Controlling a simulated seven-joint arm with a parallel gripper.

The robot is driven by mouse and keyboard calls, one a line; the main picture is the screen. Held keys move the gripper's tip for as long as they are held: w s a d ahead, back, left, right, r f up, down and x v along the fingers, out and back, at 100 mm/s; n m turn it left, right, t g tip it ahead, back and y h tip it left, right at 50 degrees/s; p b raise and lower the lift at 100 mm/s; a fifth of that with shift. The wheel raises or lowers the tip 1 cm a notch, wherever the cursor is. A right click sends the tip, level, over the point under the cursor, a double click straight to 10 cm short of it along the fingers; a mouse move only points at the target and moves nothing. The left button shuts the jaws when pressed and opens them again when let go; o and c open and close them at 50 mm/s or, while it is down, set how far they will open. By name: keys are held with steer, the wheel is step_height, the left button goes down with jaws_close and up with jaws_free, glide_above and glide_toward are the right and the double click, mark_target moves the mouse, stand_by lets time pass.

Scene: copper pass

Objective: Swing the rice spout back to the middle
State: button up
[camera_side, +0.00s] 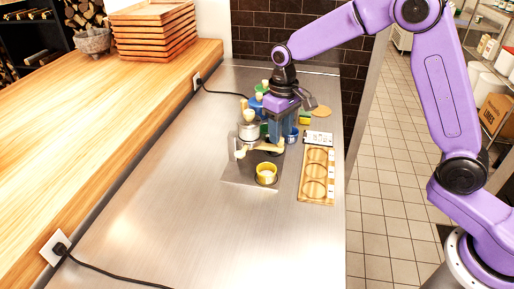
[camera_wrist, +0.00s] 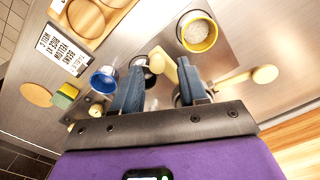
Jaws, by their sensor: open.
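My gripper (camera_side: 277,140) points down over the metal counter, its blue fingers open. In the wrist view, my gripper (camera_wrist: 159,68) has a cream piece (camera_wrist: 165,66) showing between and just beyond its fingertips; I cannot tell whether they touch it. In the side view, a cream arm (camera_side: 262,149), which looks like the rice spout, lies beside and partly behind the fingers. The spout's pivot is hidden.
A wooden board (camera_side: 316,188) with round recesses lies right of the bowl. A white lettered card (camera_wrist: 62,51), a blue cup (camera_wrist: 104,80) and a green-yellow sponge (camera_wrist: 65,95) are close by.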

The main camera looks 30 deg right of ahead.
steer(key=shift+r, duration=1.7)
steer(key=shift+s, duration=0.25)
steer(key=s+r+n, duration=0.2)
steer(key=s+n, duration=0.3)
steer(key=s, duration=1.2)
steer(key=s+d+n, duration=0.2)
steer(key=s+d, duration=0.2)
steer(key=s, duration=0.4)
steer(key=s+d+f+n, duration=0.1)
steer(key=s+d, duration=0.3)
steer(key=s, duration=0.4)
steer(key=shift+s+f+n, duration=0.3)
steer(key=shift+n, duration=0.5)
